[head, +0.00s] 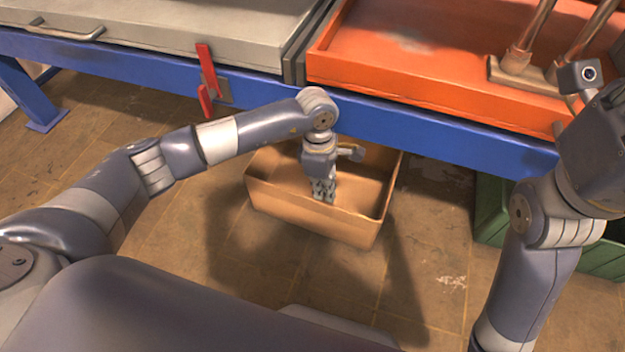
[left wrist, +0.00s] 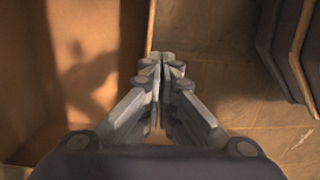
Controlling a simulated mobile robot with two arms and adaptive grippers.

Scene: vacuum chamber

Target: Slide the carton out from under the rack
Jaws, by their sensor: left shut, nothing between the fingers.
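The carton (head: 300,216) is an open-topped tan box on the floor at the front edge of the rack, its back part under the rack's blue beam (head: 430,137). My left gripper (head: 323,196) points down over the carton, its shut, empty fingers near the front rim. In the left wrist view the shut fingertips (left wrist: 160,58) are beside the edge of a carton wall, with the carton's inside (left wrist: 100,25) to the left. I cannot tell whether the fingertips touch the rim. My right arm is at the right; its fingers do not show.
On the rack are a grey lidded case (head: 180,27) and an orange tray (head: 420,60) with copper pipes (head: 535,30). A red clamp (head: 206,75) hangs at the beam. A green crate (head: 595,258) stands on the floor at the right. Floor in front of the carton is clear.

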